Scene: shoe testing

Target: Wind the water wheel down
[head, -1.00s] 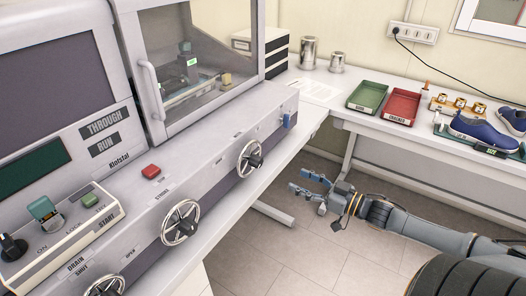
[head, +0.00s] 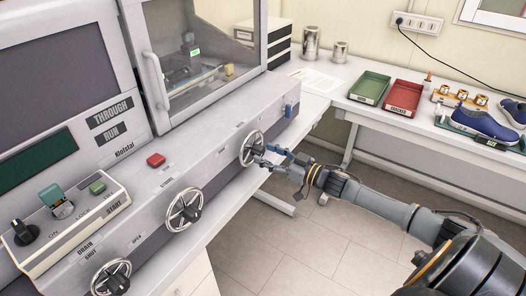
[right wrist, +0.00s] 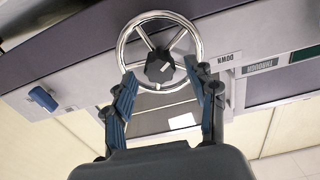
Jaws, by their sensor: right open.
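The far handwheel (head: 252,148) on the grey machine's front panel has a shiny metal rim, spokes and a dark hub knob. It also shows in the right wrist view (right wrist: 128,33), with a label reading DOWN beside it. My right gripper (head: 268,156) is open and empty in front of this wheel. In the right wrist view its blue fingers (right wrist: 160,74) are spread to either side below the hub knob. I cannot tell whether they touch the rim. I cannot read a water label on this wheel. My left gripper is not in view.
Two similar wheels sit nearer on the panel, a middle one (head: 184,210) and a near one (head: 110,278). A blue switch (head: 291,109) lies just beyond the far wheel. A side table holds a green tray (head: 369,88), a red tray (head: 403,98) and blue shoes (head: 482,122).

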